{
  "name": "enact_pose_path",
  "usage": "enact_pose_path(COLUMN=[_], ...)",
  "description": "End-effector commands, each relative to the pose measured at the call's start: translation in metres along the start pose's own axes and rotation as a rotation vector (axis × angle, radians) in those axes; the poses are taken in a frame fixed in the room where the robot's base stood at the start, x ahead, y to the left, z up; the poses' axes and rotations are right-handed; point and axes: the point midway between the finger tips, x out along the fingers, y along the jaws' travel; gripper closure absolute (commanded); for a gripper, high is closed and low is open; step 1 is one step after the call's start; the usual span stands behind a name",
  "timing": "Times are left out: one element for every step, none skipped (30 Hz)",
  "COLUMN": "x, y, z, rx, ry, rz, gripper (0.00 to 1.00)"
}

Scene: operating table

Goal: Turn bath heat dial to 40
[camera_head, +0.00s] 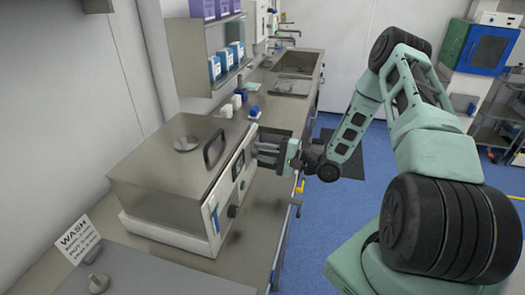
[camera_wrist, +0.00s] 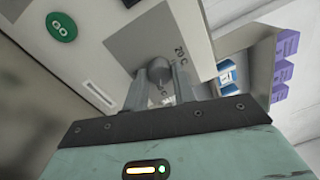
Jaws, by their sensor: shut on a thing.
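The bath (camera_head: 165,165) is a grey metal box with a closed lid and a pale front panel on the counter. My gripper (camera_head: 258,152) reaches its front panel from the right, fingers level. In the wrist view the bath heat dial (camera_wrist: 158,71), a dark round knob, sits between the two fingers of my gripper (camera_wrist: 160,80), which is shut on it. A "20 C" mark (camera_wrist: 181,54) is printed on the grey plate beside the dial. No 40 mark is visible, and I cannot tell where the dial points. In the head view my gripper hides the dial.
A shelf (camera_head: 207,60) with blue and purple boxes hangs behind the bath. A sink (camera_head: 298,63) is farther back. Blue floor lies open right of the counter.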

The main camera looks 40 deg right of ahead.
Motion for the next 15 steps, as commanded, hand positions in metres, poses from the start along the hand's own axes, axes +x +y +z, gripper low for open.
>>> enact_pose_path(x=[-0.0010, -0.0010, -0.0010, -0.0010, -0.0010, -0.0011, -0.0011, -0.0011, -0.0011, -0.0011, -0.0011, -0.0011, -0.0011, -0.0011, -0.0011], y=[0.0000, 0.0001, 0.0002, 0.0002, 0.0003, 0.0004, 0.0004, 0.0005, 0.0005, 0.0006, 0.0006, 0.0006, 0.0007, 0.0007, 0.0007], z=[-0.0013, -0.0013, -0.0013, -0.0013, -0.0013, -0.0013, -0.0014, -0.0014, -0.0014, -0.0014, -0.0014, -0.0015, -0.0015, -0.0015, -0.0015], rx=[0.013, 0.022, 0.031, 0.036, 0.040, 0.045, 0.048, 0.050, 0.053, 0.054, 0.055, 0.055, 0.055, 0.055, 0.054], ry=[0.005, 0.005, 0.006, 0.006, 0.006, 0.007, 0.007, 0.007, 0.007, 0.007, 0.007, 0.007, 0.007, 0.007, 0.007], rz=[0.001, 0.001, 0.001, 0.001, 0.001, 0.001, 0.001, 0.001, 0.001, 0.001, 0.001, 0.001, 0.002, 0.002, 0.002], gripper=[0.96, 0.96, 0.96, 0.96, 0.96, 0.96, 0.96, 0.96, 0.96, 0.96, 0.96, 0.96, 0.96, 0.96, 0.96])
